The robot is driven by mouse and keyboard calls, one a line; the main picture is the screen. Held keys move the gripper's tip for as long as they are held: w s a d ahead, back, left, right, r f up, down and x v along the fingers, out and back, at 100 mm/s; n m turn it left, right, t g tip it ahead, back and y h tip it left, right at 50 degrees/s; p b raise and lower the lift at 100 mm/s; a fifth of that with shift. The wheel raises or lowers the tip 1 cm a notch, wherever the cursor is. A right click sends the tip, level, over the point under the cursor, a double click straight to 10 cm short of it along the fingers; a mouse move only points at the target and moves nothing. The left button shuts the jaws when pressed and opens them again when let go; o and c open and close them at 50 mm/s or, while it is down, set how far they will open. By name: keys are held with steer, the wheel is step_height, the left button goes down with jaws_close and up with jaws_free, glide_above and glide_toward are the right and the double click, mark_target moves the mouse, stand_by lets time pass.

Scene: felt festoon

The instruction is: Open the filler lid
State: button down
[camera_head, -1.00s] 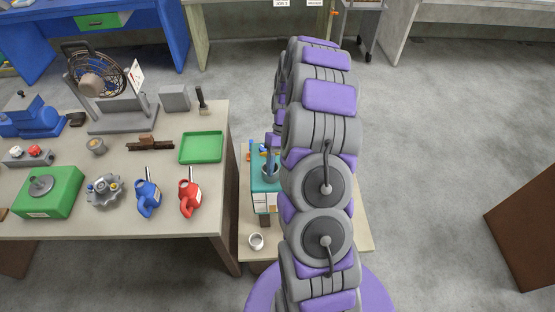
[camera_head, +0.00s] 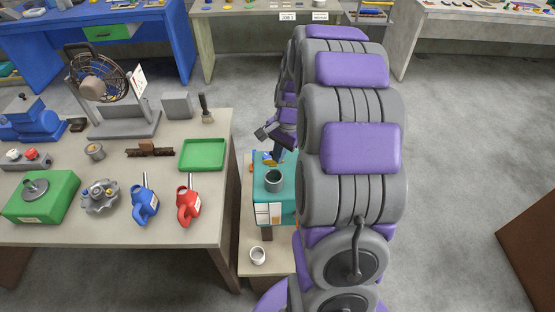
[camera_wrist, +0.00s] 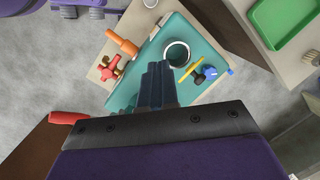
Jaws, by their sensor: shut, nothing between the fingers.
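A teal box-shaped unit (camera_head: 262,186) stands on a low shelf beside the bench, with a grey round filler neck (camera_head: 274,181) on top. In the wrist view the teal top (camera_wrist: 127,93) and the round neck (camera_wrist: 177,53) show from above. The neck's rim is pale and its inside dark; I cannot tell a separate lid or its position. My gripper (camera_wrist: 157,72) is shut and empty, pointing at the teal top beside the neck. In the head view my gripper (camera_head: 277,155) is just behind the neck, partly hidden by my arm.
A white cup (camera_head: 257,256) stands on the low shelf. The bench (camera_head: 120,235) at left holds a green tray (camera_head: 202,155) and several tools.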

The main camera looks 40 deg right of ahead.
steer(key=w+d+f+m+t+h+b, duration=0.1)
steer(key=w+f+m+b, duration=0.1)
steer(key=w+d+f+m+b, duration=0.1)
steer(key=w+f+m+b, duration=0.1)
steer(key=f+m, duration=0.1)
steer(key=w+d+f+m+t+h+b, duration=0.1)
steer(key=w+d+f+m+b, duration=0.1)
steer(key=shift+w+f+m+t+h, duration=0.2)
steer(key=shift+m+t+h, duration=0.1)
steer(key=shift+m, duration=0.1)
stand_by(0.6)
steer(key=shift+r+p, duration=0.15)
steer(key=shift+p, duration=0.4)
